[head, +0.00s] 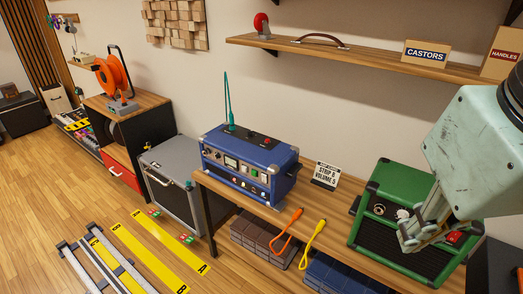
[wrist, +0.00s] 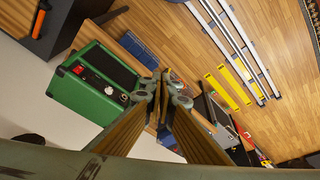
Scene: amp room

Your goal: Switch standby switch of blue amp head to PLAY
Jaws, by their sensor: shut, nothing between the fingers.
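The blue amp head (head: 245,168) stands upright at the left end of the wooden bench (head: 328,222). My gripper (head: 408,246) is shut and empty, in front of the green amp (head: 376,232) at the right, well apart from the blue amp head. In the wrist view my gripper's fingers (wrist: 162,78) are together beside the green amp (wrist: 85,84).
An orange cable (head: 287,230) and a yellow cable (head: 313,240) lie over the bench's front edge. A shelf (head: 370,61) with boxes runs above. A grey cabinet (head: 169,184) stands left of the bench.

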